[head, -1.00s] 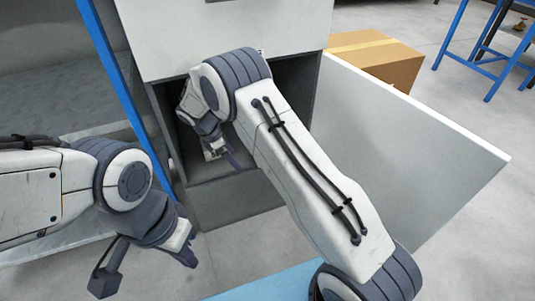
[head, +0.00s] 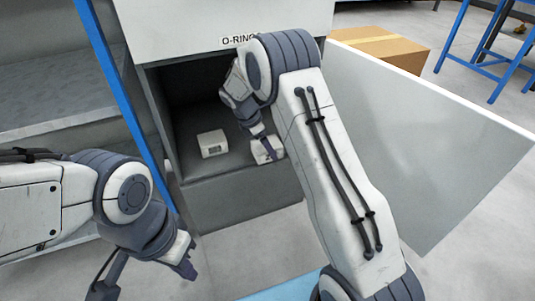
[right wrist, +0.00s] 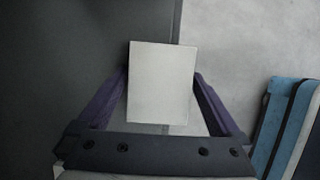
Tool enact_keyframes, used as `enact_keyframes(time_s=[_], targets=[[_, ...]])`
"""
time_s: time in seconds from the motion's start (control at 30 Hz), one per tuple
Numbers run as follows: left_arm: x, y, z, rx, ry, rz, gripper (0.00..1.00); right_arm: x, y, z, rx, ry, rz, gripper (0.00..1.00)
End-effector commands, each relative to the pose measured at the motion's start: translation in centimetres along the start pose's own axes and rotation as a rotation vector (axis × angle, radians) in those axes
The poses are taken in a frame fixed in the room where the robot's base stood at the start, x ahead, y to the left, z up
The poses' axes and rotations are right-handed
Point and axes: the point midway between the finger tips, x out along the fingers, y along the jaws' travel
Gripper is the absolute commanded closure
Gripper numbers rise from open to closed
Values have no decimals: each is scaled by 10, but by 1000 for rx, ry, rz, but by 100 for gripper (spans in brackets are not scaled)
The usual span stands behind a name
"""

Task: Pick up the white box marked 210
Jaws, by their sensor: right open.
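Two white boxes lie on the floor of an open cabinet compartment. The left box (head: 213,143) shows a small dark label and stands free. The right box (head: 262,153) is partly covered by my right gripper (head: 267,143), and its marking is partly hidden, so I cannot read 210 on it. In the right wrist view a blank white box face (right wrist: 161,82) sits between the two fingers of my open right gripper (right wrist: 160,88), with gaps at the sides near the fingertips. My left gripper (head: 182,264) hangs low outside the cabinet; its finger gap is unclear.
The grey cabinet (head: 245,205) has a label reading O-RING above the opening, and its side walls are close around my right gripper. A light door panel (head: 420,140) stands open at the right. A cardboard box (head: 385,50) sits behind it. A blue post (head: 125,100) stands at the left.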

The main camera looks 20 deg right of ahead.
Motion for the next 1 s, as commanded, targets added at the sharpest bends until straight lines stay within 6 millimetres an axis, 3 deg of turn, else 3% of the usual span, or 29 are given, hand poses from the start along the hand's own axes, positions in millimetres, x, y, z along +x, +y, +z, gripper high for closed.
enact_keyframes(time_s=[0.23,0.27,0.47,0.5,0.77,1.0], targets=[[0,0,0,0,0,0,100,0,0,0,1,0,0,0],[0,0,0,0,0,0,100,0,0,0,1,0,0,8],[0,0,0,0,0,0,100,0,0,0,1,0,0,84],[0,0,0,0,0,0,100,-1,1,0,1,0,2,90],[-1,0,0,0,0,0,100,-2,1,1,1,0,2,90],[-16,1,-1,0,0,0,100,-17,1,7,2,0,2,90]])
